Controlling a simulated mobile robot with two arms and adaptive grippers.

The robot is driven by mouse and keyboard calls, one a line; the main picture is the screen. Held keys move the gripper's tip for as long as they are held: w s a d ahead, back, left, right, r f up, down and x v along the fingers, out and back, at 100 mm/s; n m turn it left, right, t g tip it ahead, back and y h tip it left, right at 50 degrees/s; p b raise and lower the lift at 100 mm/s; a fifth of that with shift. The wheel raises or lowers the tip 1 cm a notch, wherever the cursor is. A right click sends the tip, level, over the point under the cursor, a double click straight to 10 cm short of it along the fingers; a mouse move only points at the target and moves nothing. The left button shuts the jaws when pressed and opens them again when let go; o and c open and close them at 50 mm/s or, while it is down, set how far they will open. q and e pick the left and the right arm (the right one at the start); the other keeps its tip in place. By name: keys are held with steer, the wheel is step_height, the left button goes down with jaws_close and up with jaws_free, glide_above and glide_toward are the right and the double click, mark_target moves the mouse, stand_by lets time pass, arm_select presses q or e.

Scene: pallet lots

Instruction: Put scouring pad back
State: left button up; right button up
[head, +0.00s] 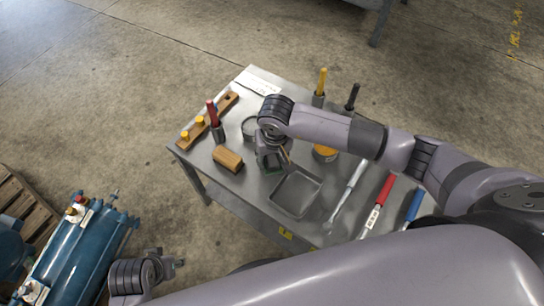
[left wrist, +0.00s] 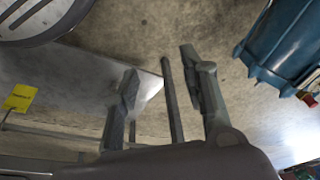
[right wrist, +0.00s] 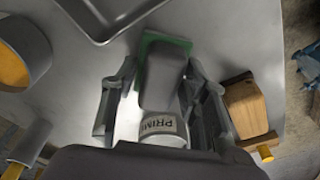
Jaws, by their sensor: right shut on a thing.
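The scouring pad (right wrist: 165,75) is a green pad with a grey block on top. My right gripper (right wrist: 160,92) is shut on its grey block, low over the table, left of and just behind the empty metal tray in the head view. The green edge shows below my right gripper (head: 271,158) in the head view. I cannot tell whether the pad touches the table. The shallow metal tray (head: 276,201) lies near the table's front edge. My left gripper (left wrist: 165,85) is open and empty, off the table's near left side.
A wooden block (head: 228,158) lies left of the pad. A labelled tin (right wrist: 163,132) stands close behind it. An orange-filled tin (head: 325,153), a red-handled tool (head: 378,200) and other tools are to the right. Upright handles stand at the back.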

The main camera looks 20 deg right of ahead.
mark_target(274, 161)
arm_select(q)
steer(key=shift+r, duration=0.1)
steer(key=shift+r, duration=0.3)
arm_select(e)
steer(key=shift+f, duration=0.15)
steer(key=o, duration=1.1)
arm_select(q)
steer(key=shift+r, duration=0.15)
steer(key=shift+s, duration=0.1)
arm_select(e)
steer(key=shift+r, duration=0.2)
arm_select(q)
step_height(274, 161, down, 7)
steer(key=p, duration=0.1)
steer(key=shift+s+p, duration=0.25)
steer(key=shift+p, duration=0.1)
arm_select(e)
step_height(274, 161, up, 12)
steer(key=s, duration=0.1)
steer(key=shift+s, duration=0.2)
steer(key=shift+f, duration=0.1)
